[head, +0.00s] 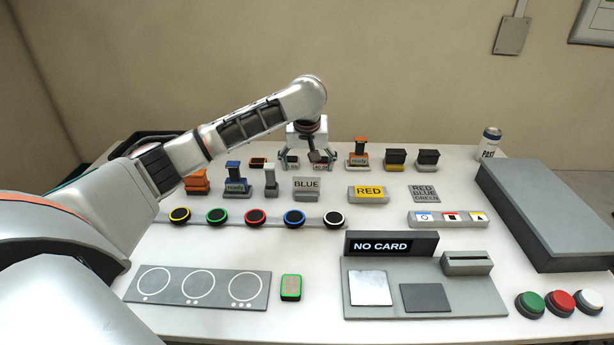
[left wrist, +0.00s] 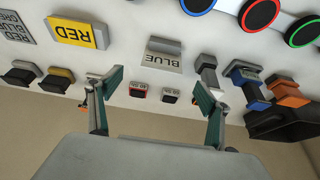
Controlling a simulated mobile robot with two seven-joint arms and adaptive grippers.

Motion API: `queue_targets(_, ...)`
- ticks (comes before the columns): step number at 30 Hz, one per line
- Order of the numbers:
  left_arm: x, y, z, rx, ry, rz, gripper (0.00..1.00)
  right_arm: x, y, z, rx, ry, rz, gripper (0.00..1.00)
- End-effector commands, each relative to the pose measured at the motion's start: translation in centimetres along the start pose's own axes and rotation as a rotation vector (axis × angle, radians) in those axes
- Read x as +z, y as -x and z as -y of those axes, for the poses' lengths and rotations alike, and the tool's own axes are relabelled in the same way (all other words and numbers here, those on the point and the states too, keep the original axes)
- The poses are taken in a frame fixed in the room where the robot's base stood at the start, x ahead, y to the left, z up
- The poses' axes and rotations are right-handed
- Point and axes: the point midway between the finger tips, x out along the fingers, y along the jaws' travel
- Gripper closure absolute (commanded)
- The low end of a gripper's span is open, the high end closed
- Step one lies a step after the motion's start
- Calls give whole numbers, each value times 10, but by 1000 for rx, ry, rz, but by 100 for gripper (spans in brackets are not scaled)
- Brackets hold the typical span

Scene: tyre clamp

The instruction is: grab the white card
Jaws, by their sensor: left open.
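My left gripper (head: 307,163) is open and empty over the back row of the table, fingers pointing down. In the left wrist view its fingers (left wrist: 160,92) stand apart. Beyond them and between them lie two small card-like blocks: one pale-edged (left wrist: 171,96), which may be the white card, and one red-edged (left wrist: 140,92). Neither is touched as far as I can see. In the head view the fingers partly cover these two blocks. A pale square plate (head: 370,288) lies on the grey panel (head: 460,300) below the "NO CARD" display (head: 391,245). My right gripper is out of view.
A "BLUE" sign (head: 306,188) stands in front of the gripper. Upright stamp-like blocks flank it, including an orange one (head: 358,152) and a blue one (head: 236,178). A green-edged block (head: 291,287) lies by the circle-marked plate (head: 198,289). A can (head: 489,143) stands back right.

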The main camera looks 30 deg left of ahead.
Motion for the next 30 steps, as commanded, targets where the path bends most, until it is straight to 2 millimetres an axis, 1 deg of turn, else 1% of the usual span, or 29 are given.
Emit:
queue_targets(5,1,-5,0,0,-1,2,22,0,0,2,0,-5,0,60)
queue_targets(14,1,-34,2,-1,1,2,22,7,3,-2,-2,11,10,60)
queue_targets(18,3,-55,5,-2,2,3,22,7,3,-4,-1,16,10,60)
queue_targets(22,2,-71,4,0,1,2,22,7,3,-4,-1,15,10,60)
queue_targets(25,2,-77,4,0,1,0,22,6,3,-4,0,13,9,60)
queue_targets(30,2,-78,4,1,-1,0,22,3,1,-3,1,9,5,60)
